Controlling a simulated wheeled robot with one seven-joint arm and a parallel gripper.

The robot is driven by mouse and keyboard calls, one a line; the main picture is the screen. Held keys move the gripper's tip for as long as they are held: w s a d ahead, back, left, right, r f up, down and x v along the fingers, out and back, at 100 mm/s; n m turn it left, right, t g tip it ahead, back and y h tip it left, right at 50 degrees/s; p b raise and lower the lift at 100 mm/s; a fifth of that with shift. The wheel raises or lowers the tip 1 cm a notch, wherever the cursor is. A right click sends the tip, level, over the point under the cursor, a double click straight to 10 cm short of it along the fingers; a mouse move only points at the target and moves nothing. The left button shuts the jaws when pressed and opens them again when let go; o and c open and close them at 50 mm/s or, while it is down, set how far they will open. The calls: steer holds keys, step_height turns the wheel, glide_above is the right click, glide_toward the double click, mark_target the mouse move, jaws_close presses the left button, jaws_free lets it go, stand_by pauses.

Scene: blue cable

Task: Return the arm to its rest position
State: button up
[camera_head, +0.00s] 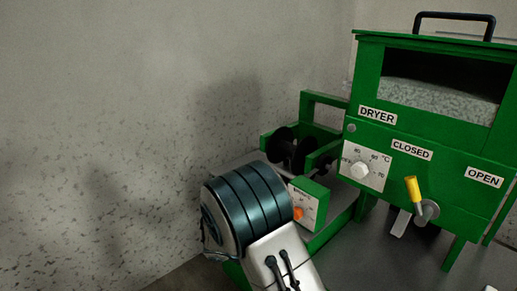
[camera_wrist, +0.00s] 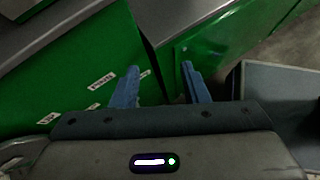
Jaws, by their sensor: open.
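My gripper (camera_wrist: 160,86) shows in the wrist view with its two blue fingers spread apart and nothing between them. Beyond the fingers are green panels with small white labels. In the head view, part of my arm, with dark ribbed and pale metal sections, shows at the lower middle in front of the green machinery. My gripper is not visible in the head view. No blue cable can be made out in either view.
A green dryer (camera_head: 385,142) with a yellow-handled lever (camera_head: 411,190) stands at the right. A green unit with a black spool (camera_head: 288,150) and an orange knob (camera_head: 298,214) is beside it. A speckled wall (camera_head: 110,120) fills the left. A grey-blue box (camera_wrist: 275,90) is right of the fingers.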

steer(key=s+d+r+m+y+p, duration=0.3)
steer(key=s+r+m, duration=0.3)
steer(key=r, duration=0.4)
steer(key=s+d+r+m+y+p, duration=0.3)
steer(key=s+r+m+p, duration=0.3)
steer(key=r, duration=0.5)
steer(key=s+d+r+m+y+p, duration=0.3)
steer(key=s+r+m+y+p, duration=0.1)
steer(key=s+r+m, duration=0.4)
step_height(320, 180, up, 2)
steer(key=shift+s+r+m, duration=0.15)
steer(key=shift+r+m, duration=0.1)
steer(key=shift+m, duration=0.05)
